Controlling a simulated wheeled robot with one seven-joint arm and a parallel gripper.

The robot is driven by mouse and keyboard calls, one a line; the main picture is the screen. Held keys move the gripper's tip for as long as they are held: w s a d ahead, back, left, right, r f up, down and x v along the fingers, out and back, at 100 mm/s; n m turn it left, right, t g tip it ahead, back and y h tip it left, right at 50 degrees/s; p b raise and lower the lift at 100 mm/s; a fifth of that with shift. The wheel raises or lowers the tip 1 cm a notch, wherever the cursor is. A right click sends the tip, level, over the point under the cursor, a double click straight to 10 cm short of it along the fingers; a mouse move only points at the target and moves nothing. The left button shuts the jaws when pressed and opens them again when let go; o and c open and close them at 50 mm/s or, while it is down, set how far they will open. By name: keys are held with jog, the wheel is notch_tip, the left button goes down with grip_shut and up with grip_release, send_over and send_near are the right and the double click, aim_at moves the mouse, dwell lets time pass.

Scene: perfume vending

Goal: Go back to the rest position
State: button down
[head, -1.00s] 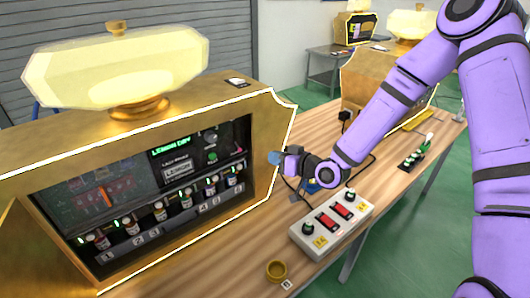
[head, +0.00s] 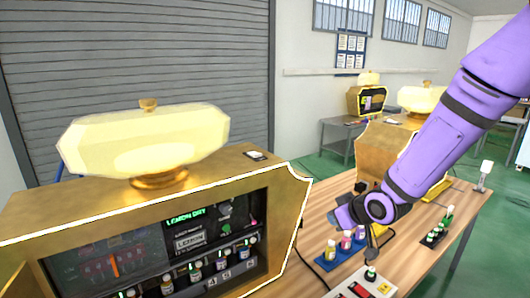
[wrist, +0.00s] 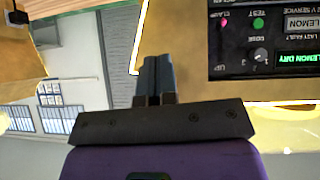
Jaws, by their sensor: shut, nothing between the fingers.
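My gripper (head: 338,217) is at the end of the purple arm, over the table to the right of the gold vending machine (head: 285,215). In the wrist view its two dark fingers (wrist: 155,78) are together with nothing between them. The machine's gold side and its dark panel (wrist: 265,40) also show in the wrist view, which is upside down. The panel has a green "LEMON DRY" display, a dial and small lights. Several small bottles stand on the shelf in the machine's window. A large faceted cream bottle-shaped ornament (head: 145,140) sits on top.
A white control box (head: 360,284) with a red switch and knobs sits on the wooden table (head: 408,248). Near it a blue tray (head: 335,256) holds small coloured bottles. A second gold machine (head: 385,150) and a green-bottle rack (head: 437,232) stand farther back. Free floor lies right.

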jog(key=s+d+r+m+g+h, duration=0.1)
jog(key=s+d+r+m+h, duration=0.15)
jog(key=s+d+r, duration=0.35)
jog(key=s+d+r+m+h, duration=0.1)
jog(key=s+d+r+h, duration=0.2)
jog(key=s+r, duration=0.45)
jog(key=s+d+r+m+g, duration=0.1)
jog(key=s+r, duration=0.2)
jog(key=s, duration=0.5)
jog(key=s+d+r+m+g, duration=0.1)
jog(key=s+r, duration=0.3)
jog(key=s, duration=0.4)
jog(key=shift+d+r+m+y, duration=0.3)
jog(key=shift+m+y, duration=0.05)
jog(key=shift+m, duration=0.4)
jog(key=shift+w, duration=0.1)
